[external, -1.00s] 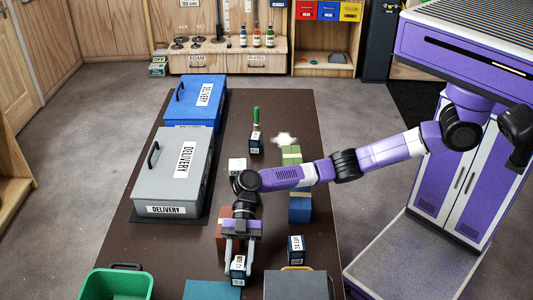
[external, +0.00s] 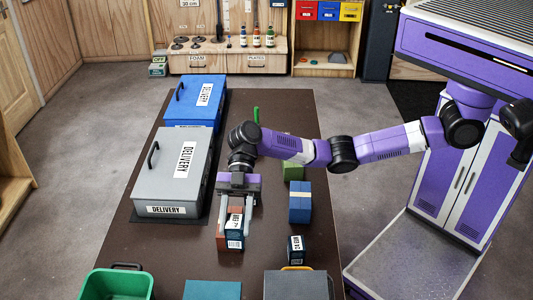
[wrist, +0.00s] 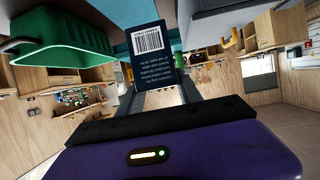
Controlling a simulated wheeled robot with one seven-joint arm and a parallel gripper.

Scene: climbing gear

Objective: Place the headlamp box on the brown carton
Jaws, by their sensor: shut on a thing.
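The held headlamp box is a small dark blue box (external: 235,225) with white label areas. My gripper (external: 234,228) is shut on it, one finger on each side. In the wrist view the box (wrist: 152,62) shows a barcode and lines of small print. The brown carton (external: 221,241) is reddish-brown and lies on the dark table, directly behind and below the box in the external view. The box and fingers cover much of it. I cannot tell whether the box touches its top or hangs just above it.
A grey delivery box (external: 178,172) and a blue one (external: 195,100) stand at left. A similar dark box (external: 296,249) and a blue carton (external: 300,203) are at right, a green carton (external: 293,171) farther back. A green bin (external: 117,284), teal item (external: 212,290) and grey case (external: 296,286) line the front.

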